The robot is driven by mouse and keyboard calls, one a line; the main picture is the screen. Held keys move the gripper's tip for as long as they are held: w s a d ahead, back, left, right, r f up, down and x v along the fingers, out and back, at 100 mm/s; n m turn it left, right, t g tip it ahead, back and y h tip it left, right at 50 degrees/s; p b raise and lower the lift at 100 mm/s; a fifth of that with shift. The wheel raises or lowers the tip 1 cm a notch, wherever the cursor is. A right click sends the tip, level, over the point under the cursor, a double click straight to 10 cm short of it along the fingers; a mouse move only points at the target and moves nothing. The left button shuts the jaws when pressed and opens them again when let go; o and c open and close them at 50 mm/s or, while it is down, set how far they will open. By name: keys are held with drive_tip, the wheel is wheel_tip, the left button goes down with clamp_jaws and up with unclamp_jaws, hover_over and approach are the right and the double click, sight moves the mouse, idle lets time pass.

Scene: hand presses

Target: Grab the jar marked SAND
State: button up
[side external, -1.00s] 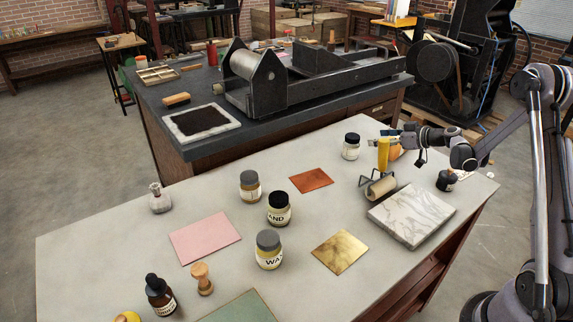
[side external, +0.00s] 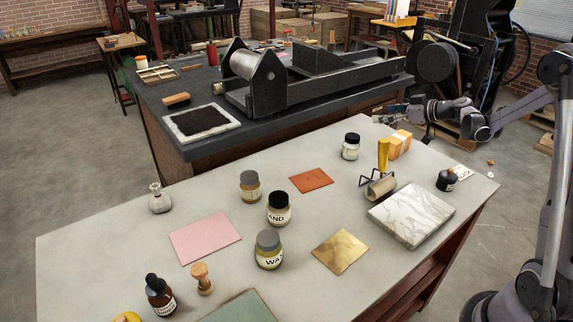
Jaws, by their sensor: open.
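A jar with a black lid and a label partly reading "AND" (side external: 279,209) stands upright near the middle of the light table; the first letter of its label is out of sight. A grey-lidded jar reading "WA" (side external: 268,250) stands in front of it, and another grey-lidded jar (side external: 250,187) stands behind it to the left. My gripper (side external: 385,113) is at the far right edge of the table, well away from these jars. It is open, small and partly blurred into the dark background, with nothing seen in it.
Near my gripper are a dark-lidded jar (side external: 350,147), a yellow-handled roller (side external: 381,180), an orange block (side external: 400,144) and a black bottle (side external: 446,180). A marble slab (side external: 411,213), copper plate (side external: 311,180) and brass plate (side external: 340,251) lie flat. A dark press (side external: 310,85) stands behind.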

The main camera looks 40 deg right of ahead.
wheel_tip(320, 180, up, 4)
drive_tip(key=n+g+h, duration=0.3)
drive_tip(key=n+g, duration=1)
drive_tip(key=n, duration=0.6)
hover_over(279, 198)
wheel_tip(279, 198, down, 10)
drive_tip(key=shift+s+a+r, duration=0.1)
wheel_tip(279, 198, down, 6)
drive_tip(key=shift+f, duration=0.1)
drive_tip(key=shift+w+d+f, duration=0.1)
drive_tip(key=shift+w+f, duration=0.05)
drive_tip(key=shift+f, duration=1.15)
drive_tip(key=shift+w+d+f, duration=0.1)
drive_tip(key=shift+w+f, duration=0.05)
drive_tip(key=shift+f, duration=1.1)
drive_tip(key=c, duration=1.4)
